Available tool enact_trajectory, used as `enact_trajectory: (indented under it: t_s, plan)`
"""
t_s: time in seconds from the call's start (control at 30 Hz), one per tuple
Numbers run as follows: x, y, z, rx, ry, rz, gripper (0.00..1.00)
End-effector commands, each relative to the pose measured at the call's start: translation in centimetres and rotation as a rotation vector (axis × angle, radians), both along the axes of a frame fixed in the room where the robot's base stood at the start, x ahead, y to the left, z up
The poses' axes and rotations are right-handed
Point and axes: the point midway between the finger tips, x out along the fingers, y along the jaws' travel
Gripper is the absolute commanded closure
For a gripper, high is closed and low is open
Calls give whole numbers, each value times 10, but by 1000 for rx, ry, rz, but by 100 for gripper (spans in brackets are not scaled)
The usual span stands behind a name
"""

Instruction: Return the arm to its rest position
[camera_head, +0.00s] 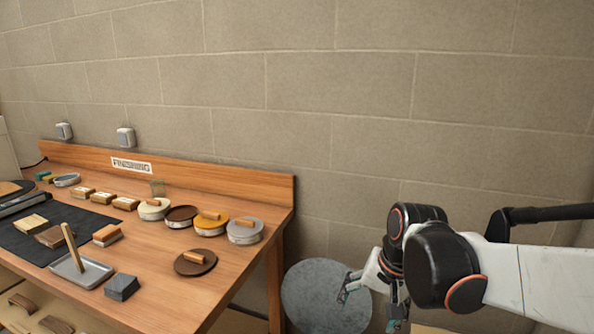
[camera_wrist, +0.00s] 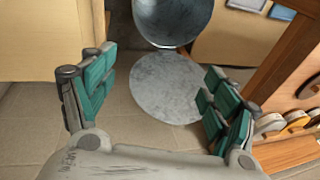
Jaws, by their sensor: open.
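My gripper (camera_head: 372,287) is at the lower right in the head view, to the right of the wooden bench (camera_head: 225,277) and beside a round grey metal bin (camera_head: 318,298). In the wrist view my gripper (camera_wrist: 152,95) has its two teal-padded fingers spread wide apart. Nothing is between the fingers. Beyond and below them lie a grey disc-shaped surface (camera_wrist: 168,88) and the bin's open mouth (camera_wrist: 175,14). My arm reaches in from the right edge of the head view.
The bench holds several round tins, with a dark lid (camera_head: 195,263) near its right edge. A metal tray (camera_head: 82,270) and a grey block (camera_head: 122,287) sit toward the front. A block wall (camera_head: 400,90) stands behind. A wooden panel (camera_wrist: 40,40) is at left in the wrist view.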

Motion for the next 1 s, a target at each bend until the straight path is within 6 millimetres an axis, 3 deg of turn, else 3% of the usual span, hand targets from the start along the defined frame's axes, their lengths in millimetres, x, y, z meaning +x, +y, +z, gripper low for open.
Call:
enact_trajectory:
  t_s: [0.3, 0.6, 0.8, 1.0]
  plan:
    - [-64, -25, 31, -117, -182, 142, 21]
    - [-114, -44, 36, -249, -334, 274, 21]
    - [-131, -50, 34, -306, -390, 325, 21]
    - [-134, -52, 34, -320, -402, 337, 21]
